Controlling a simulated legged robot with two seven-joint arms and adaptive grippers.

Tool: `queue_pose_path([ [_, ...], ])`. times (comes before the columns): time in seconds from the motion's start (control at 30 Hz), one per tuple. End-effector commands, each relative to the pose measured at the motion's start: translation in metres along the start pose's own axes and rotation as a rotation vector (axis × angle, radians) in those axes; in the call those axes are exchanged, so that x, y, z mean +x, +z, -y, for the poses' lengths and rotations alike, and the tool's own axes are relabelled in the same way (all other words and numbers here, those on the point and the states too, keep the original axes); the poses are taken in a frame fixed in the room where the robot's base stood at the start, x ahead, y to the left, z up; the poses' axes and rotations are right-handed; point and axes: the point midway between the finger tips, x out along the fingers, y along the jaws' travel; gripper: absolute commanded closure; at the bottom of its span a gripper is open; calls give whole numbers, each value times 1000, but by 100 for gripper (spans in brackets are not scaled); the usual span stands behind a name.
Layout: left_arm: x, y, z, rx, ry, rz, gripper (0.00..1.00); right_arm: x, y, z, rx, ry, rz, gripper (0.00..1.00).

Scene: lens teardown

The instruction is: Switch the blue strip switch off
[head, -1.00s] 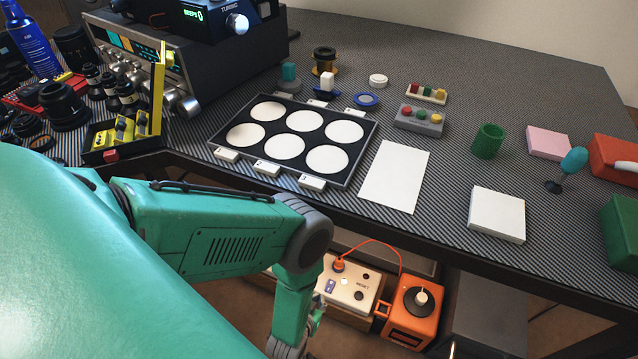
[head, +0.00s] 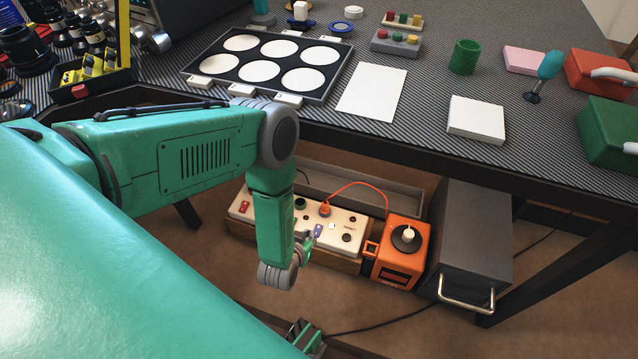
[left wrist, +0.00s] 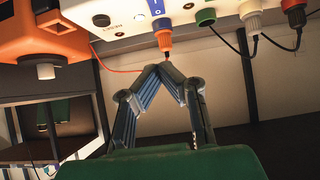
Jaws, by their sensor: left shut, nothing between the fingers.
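The blue strip switch (head: 318,231) is a small rocker on the white power strip (head: 240,217) under the table. In the left wrist view the blue switch (left wrist: 158,7) shows at the top edge, with pale marks; I cannot tell which side is pressed. My left gripper (head: 304,252) hangs just in front of the strip, close to the switch, partly hidden by my arm. In the left wrist view its fingertips (left wrist: 166,67) meet, shut and empty, below the orange plug (left wrist: 163,38). Whether they touch anything is unclear. My right gripper is not in view.
A grey drawer cabinet (head: 470,235) stands further right. A red switch (head: 244,207) sits at the strip's left end.

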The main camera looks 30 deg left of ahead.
Motion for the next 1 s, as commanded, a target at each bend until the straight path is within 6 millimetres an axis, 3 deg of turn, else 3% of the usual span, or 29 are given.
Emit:
queue_pose_path([
  [0.27, 11, -1, -3, 7, -7, -6, 100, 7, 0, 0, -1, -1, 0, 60],
  [0.7, 102, 3, 0, 2, -4, -4, 100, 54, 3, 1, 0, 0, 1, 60],
  [1.0, 125, 25, -2, 7, -6, -3, 100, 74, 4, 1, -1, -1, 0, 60],
])
